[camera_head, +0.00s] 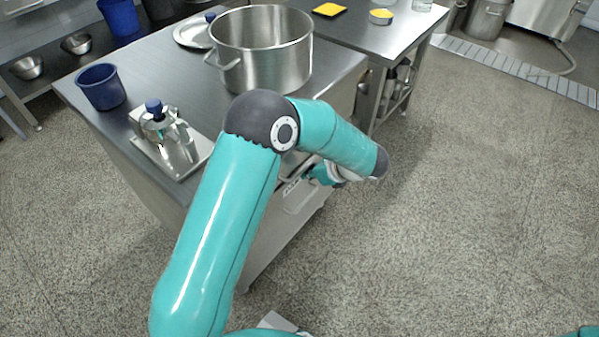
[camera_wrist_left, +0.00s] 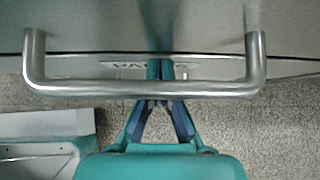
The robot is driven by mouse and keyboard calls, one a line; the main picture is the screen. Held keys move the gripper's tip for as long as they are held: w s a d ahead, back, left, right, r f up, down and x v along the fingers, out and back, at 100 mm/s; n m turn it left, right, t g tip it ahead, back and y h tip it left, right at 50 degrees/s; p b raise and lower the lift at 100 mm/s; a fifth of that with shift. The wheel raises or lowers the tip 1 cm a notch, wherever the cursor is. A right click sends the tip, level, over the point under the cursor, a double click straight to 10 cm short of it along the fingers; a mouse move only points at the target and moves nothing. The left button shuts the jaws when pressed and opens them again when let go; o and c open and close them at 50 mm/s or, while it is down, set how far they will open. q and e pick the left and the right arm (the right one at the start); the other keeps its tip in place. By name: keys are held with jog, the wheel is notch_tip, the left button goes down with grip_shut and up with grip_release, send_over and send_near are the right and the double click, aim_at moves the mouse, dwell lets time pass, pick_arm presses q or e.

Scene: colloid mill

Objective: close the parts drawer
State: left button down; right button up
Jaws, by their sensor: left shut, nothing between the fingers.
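The parts drawer's steel front (camera_wrist_left: 85,66) spans the left wrist view, with a label (camera_wrist_left: 120,67) partly covered by my fingers. Its U-shaped bar handle (camera_wrist_left: 80,89) runs across in front of it. My left gripper (camera_wrist_left: 160,70) is shut and empty. Its fingers pass behind the middle of the bar as seen here, with tips by the label; I cannot tell whether they touch the front. In the head view the left gripper (camera_head: 318,174) is at the bench's side, mostly behind my arm. The drawer (camera_head: 297,196) is largely hidden there, so how far it stands open is unclear. My right gripper is out of view.
The bench (camera_head: 100,120) carries a large steel pot (camera_head: 262,60), a blue cup (camera_head: 101,88) and a metal fixture with a blue knob (camera_head: 154,106). A second table (camera_head: 375,40) stands behind. The speckled floor at right is clear.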

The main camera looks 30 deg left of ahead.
pick_arm(q)
jog(key=d+f+p+v, duration=0.2)
jog(key=p+v, duration=0.2)
jog(key=v, duration=0.9)
jog(key=s+d+f+n+h, duration=0.3)
jog(key=s+f+n+h, duration=0.4)
jog(key=s+f+n, duration=0.4)
jog(key=s+d+f+n+h, duration=0.3)
jog(key=s+f+n+h, duration=0.3)
jog(key=s+f+n, duration=0.5)
notch_tip(320, 180, up, 27)
jog(key=p, duration=2.7)
jog(key=shift+w+m, duration=0.25)
jog(key=shift+m, duration=0.15)
jog(key=shift+r, duration=0.1)
